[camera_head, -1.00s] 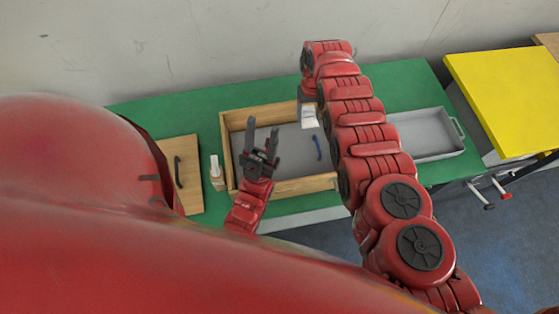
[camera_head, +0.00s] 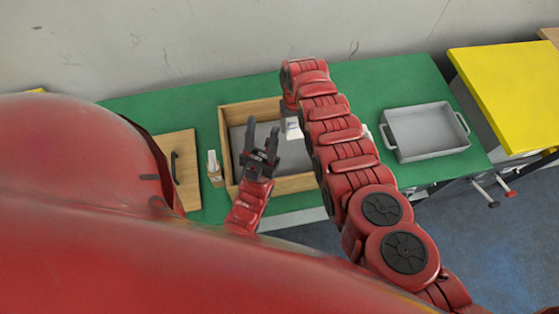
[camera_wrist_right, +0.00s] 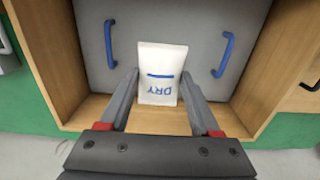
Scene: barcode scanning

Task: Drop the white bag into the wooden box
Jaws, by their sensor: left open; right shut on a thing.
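The white bag (camera_wrist_right: 161,62), with blue "DRY" lettering, is held between the fingers of my right gripper (camera_wrist_right: 160,78). In the head view the bag (camera_head: 293,130) shows just left of my right arm, over the wooden box (camera_head: 222,130). In the right wrist view the box's wooden walls (camera_wrist_right: 42,50) frame a grey floor with two blue handles; the bag appears over it, near one wall. My left gripper (camera_head: 262,135) is open and empty, in front of the box's left part. My right arm hides the box's right part.
A grey tray (camera_head: 430,148) stands right of my right arm on the green table (camera_head: 390,80). A small bottle (camera_head: 213,168) and a wooden panel with a black handle (camera_head: 186,190) are at the left. A yellow table (camera_head: 510,90) is at the far right.

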